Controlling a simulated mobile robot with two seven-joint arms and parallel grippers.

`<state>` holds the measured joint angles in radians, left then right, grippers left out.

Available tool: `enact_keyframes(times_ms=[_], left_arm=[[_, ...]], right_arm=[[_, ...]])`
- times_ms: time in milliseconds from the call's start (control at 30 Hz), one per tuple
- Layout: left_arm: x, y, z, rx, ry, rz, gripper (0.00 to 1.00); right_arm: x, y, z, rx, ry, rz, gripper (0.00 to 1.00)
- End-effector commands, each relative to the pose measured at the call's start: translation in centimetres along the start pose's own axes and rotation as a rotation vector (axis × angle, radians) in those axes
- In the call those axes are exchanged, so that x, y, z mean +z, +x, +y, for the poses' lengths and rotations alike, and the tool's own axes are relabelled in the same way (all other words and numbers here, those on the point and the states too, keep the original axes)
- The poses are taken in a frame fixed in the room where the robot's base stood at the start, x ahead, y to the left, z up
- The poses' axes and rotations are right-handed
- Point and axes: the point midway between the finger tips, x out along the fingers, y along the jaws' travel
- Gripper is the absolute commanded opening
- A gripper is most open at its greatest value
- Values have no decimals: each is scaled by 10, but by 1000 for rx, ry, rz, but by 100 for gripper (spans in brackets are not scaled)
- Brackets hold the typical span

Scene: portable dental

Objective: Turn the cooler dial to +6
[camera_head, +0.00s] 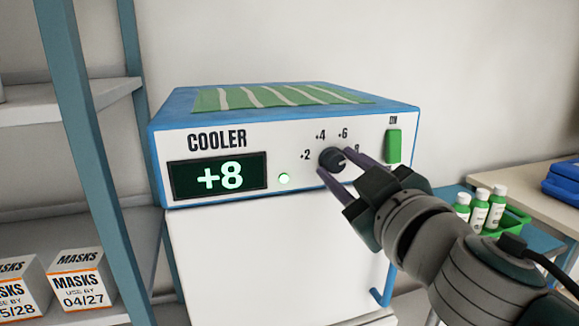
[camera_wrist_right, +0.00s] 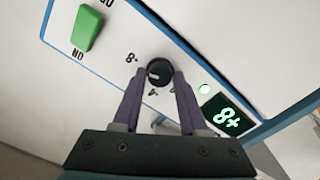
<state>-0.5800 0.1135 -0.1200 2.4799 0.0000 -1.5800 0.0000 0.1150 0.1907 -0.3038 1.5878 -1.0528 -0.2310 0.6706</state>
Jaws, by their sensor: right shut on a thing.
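The cooler (camera_head: 290,190) is a white and blue box with a lit display (camera_head: 218,175) reading +8. Its round black dial (camera_head: 331,158) sits on the front panel among the marks +2, +4, +6 and a partly hidden 8. My right gripper (camera_head: 334,161) is shut on the dial, with one purple finger on either side of it. The wrist view also shows the dial (camera_wrist_right: 158,72) between the fingertips, with a small white mark on its face. The display (camera_wrist_right: 226,117) appears upside down there. My left gripper is not in view.
A green ON switch (camera_head: 393,146) is right of the dial, and a green light (camera_head: 284,178) is left of it. Shelves with mask boxes (camera_head: 82,280) stand at left. Green-labelled bottles (camera_head: 480,208) stand in a green tray at right, near a blue bin (camera_head: 565,182).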

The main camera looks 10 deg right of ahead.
Motion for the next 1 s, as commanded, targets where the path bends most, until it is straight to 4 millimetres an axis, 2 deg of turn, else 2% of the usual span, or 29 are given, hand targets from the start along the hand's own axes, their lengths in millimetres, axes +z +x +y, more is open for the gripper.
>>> enact_keyframes(times_ms=[700, 1000], left_arm=[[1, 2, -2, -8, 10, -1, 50], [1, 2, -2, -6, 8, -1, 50]], right_arm=[[0, 0, 0, 0, -576, 1, 0], [0, 0, 0, 1, -742, 0, 0]])
